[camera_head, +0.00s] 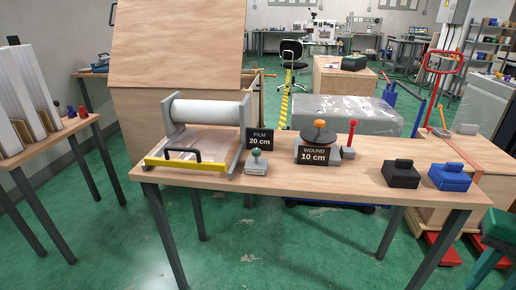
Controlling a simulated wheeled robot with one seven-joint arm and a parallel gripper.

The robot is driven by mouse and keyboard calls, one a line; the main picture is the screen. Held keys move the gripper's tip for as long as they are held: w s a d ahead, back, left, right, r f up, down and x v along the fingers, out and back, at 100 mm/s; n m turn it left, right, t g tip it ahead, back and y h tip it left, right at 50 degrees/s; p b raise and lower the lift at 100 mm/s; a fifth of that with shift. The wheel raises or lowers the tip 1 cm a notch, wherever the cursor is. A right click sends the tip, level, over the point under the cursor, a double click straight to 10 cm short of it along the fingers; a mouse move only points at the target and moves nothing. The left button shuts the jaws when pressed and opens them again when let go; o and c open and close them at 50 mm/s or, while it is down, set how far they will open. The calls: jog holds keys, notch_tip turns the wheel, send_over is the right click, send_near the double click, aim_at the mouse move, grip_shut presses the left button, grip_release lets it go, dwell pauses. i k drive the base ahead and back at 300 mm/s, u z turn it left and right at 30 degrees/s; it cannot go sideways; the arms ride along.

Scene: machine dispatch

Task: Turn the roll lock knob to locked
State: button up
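A white film roll (207,113) lies across a grey stand (240,150) on the wooden table. At the stand's front is a yellow bar (185,164) with a black handle (183,155). Right of the stand, a green-topped knob (256,153) sits on a small grey base beside a black "FILM 20 cm" sign (260,139). Farther right, an orange knob (319,123) tops a dark disc (318,135) behind a "WOUND 10 cm" sign (314,155). A red-topped lever (351,133) stands beside it. No label marks the roll lock knob, and its setting cannot be read. My gripper is out of view.
A black block (401,175) and a blue block (450,178) sit at the table's right. A large wooden box (180,45) and a wrapped pallet load (345,115) stand behind. Another table (45,145) is at left. Green floor in front is clear.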

aim_at(256, 153)
jog(key=i, duration=1.05)
